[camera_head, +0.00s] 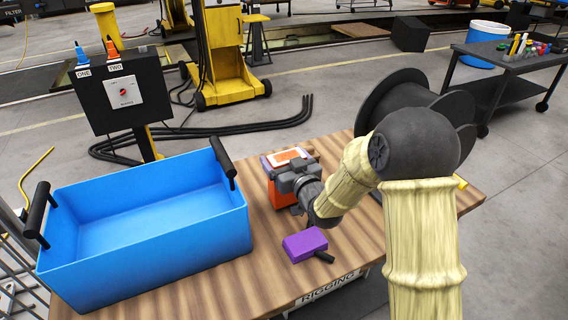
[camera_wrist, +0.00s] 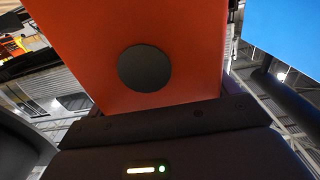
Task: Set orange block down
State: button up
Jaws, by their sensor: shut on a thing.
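The orange block (camera_head: 284,195) is at the middle of the wooden table, just right of the blue bin. My gripper (camera_head: 296,178) is shut on it and covers much of its near side. In the wrist view the orange block (camera_wrist: 175,45) fills the upper middle, with a dark round disc on its face, close against my gripper (camera_wrist: 165,125). An orange-and-white top with a purple edge shows just behind my gripper in the head view. Whether the block's underside touches the table is hidden.
The blue bin (camera_head: 150,230) with black handles fills the table's left side. A purple block (camera_head: 304,244) with a black handle lies near the front edge. A dark reel (camera_head: 390,95) stands behind my arm. Bare wood (camera_head: 225,285) shows at the front.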

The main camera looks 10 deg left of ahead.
jog(key=shift+f, duration=0.7)
jog(key=shift+f, duration=0.2)
jog(key=o, duration=1.5)
jog(key=shift+o, duration=0.2)
jog(key=shift+r, duration=0.1)
